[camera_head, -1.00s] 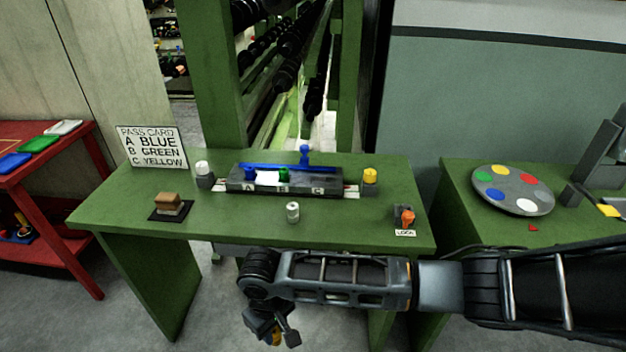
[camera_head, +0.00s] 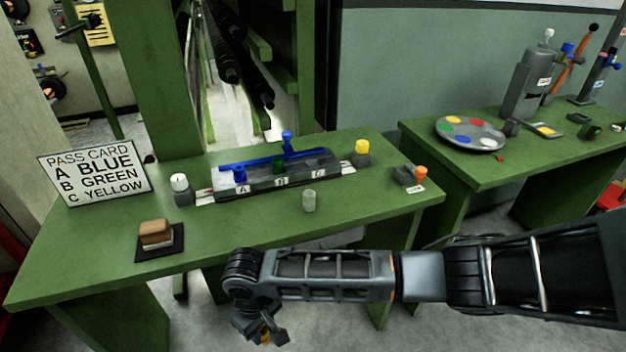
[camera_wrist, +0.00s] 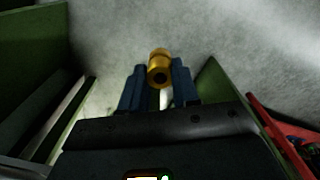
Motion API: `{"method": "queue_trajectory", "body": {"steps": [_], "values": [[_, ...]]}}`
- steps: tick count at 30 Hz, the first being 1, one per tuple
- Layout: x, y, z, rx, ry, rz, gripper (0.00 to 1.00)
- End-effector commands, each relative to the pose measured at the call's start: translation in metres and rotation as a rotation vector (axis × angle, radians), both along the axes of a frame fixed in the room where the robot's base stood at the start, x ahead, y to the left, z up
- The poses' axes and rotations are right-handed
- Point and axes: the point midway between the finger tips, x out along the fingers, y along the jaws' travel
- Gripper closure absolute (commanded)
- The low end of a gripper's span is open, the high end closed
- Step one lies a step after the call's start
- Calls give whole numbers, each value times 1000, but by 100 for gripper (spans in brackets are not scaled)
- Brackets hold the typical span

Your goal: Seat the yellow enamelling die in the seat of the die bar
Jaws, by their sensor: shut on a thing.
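The yellow enamelling die (camera_wrist: 159,62) is a small golden cylinder with a dark hole in its end. My gripper (camera_wrist: 158,86) is shut on it, a blue finger on each side. In the head view my gripper (camera_head: 264,330) hangs low before the bench's front edge, with a bit of yellow showing. The grey die bar (camera_head: 262,186) lies on the green bench, apart from my gripper. A blue die (camera_head: 240,174) stands at its A mark and a green die (camera_head: 279,166) at B. I see no die at C; the seat's inside is too small to make out.
A blue lever (camera_head: 287,142) rises behind the bar. A white-topped pot (camera_head: 180,189) and yellow-topped pot (camera_head: 361,153) flank it. A pale cylinder (camera_head: 309,201), brown block (camera_head: 156,234) and orange-knobbed lock (camera_head: 420,174) stand on the bench (camera_head: 230,230). The pass card (camera_head: 97,173) reads C yellow.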

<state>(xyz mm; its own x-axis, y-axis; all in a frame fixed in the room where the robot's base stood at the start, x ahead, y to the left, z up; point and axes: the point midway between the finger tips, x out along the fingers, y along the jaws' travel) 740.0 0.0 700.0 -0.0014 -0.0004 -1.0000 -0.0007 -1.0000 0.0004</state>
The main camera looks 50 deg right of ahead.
Motion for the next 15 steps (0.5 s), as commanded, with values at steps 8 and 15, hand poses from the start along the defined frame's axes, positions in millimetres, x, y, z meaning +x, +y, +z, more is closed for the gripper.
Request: {"method": "queue_trajectory", "body": {"steps": [8, 15], "values": [[13, 12, 0, 6, 2, 13, 100], [16, 12, 2, 7, 2, 12, 100]]}}
